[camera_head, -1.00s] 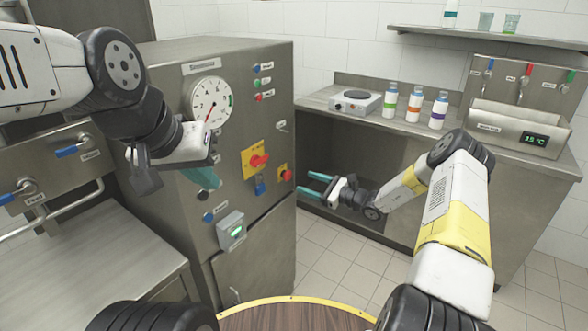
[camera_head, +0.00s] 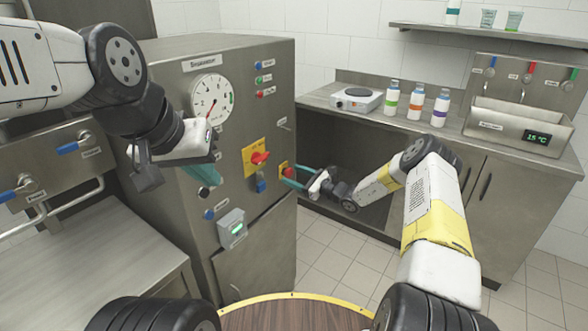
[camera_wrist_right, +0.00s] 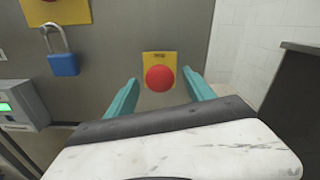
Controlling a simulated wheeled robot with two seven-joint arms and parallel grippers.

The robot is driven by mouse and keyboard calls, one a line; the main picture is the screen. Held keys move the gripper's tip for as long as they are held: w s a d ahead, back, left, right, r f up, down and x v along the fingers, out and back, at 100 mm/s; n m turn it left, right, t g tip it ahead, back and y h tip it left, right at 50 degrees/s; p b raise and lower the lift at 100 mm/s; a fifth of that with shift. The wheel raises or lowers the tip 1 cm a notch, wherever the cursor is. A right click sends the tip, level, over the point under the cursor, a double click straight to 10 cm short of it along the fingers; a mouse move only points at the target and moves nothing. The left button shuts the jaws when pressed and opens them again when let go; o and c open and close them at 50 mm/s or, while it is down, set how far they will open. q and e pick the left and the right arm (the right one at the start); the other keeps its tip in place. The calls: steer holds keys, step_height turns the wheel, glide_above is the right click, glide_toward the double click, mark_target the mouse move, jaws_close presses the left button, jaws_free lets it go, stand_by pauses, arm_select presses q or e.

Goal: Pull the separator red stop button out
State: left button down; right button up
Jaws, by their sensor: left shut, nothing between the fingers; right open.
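The separator (camera_head: 255,110) is the tall steel cabinet with a gauge, left of centre in the head view. Its red stop button (camera_head: 288,173) sits on a small yellow plate near the cabinet's right edge. In the right wrist view the round red button (camera_wrist_right: 160,78) lies between the fingertips. My right gripper (camera_head: 293,176) is open, its teal fingers pointing at the button, one on each side of it; I cannot tell whether they touch the panel. My left gripper (camera_head: 204,182) is shut and empty in front of the cabinet's left part.
A red rotary switch (camera_head: 259,157) on a yellow plate, with a blue padlock (camera_wrist_right: 64,64), is left of the button. A grey box with a green display (camera_head: 232,230) is below. A counter (camera_head: 330,99) with a hotplate and bottles stands at the right.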

jaws_close()
steer(key=shift+d, duration=0.1)
steer(key=shift+s+d, duration=0.2)
steer(key=shift+d, duration=0.05)
steer(key=shift+s+d, duration=0.1)
jaws_free()
steer(key=v, duration=0.8)
